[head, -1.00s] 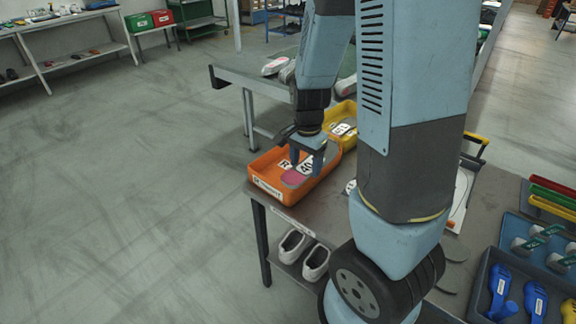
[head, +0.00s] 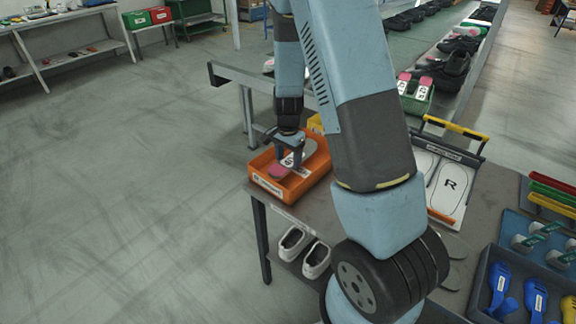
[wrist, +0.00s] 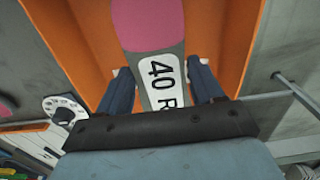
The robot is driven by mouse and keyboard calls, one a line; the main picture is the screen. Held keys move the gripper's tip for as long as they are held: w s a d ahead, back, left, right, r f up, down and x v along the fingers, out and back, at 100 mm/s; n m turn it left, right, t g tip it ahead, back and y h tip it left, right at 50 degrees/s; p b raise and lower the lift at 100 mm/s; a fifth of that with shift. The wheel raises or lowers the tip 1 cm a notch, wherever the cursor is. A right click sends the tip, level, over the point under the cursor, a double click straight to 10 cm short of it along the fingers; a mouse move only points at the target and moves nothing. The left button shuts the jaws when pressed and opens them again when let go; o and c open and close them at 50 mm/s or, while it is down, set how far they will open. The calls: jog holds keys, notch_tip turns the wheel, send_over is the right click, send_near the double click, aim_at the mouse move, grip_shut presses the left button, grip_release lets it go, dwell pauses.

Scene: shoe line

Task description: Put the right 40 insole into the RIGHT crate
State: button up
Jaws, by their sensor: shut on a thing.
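The insole (wrist: 155,65) is grey with a pink heel and a white label reading "40 R". In the wrist view it lies between the two fingers of my gripper (wrist: 162,90), which is shut on it. In the head view my gripper (head: 290,152) points down over the orange crate (head: 312,180), with the insole's pink end (head: 278,171) below it. The orange crate also shows around the insole in the wrist view (wrist: 232,50). I cannot tell whether the insole touches the crate floor. The tag on the crate's front is too small to read.
A yellow crate (head: 315,123) stands behind, mostly hidden by my arm. A white board marked R (head: 452,186) lies right of my arm. Trays with blue tools (head: 500,285) are at the right. White shoes (head: 317,260) sit below the tabletop. Floor at left is clear.

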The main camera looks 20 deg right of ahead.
aim_at(288, 161)
jog(key=shift+w+f, duration=0.4)
jog(key=shift+f, duration=1.6)
jog(key=shift+f, duration=0.1)
jog(key=o, duration=1)
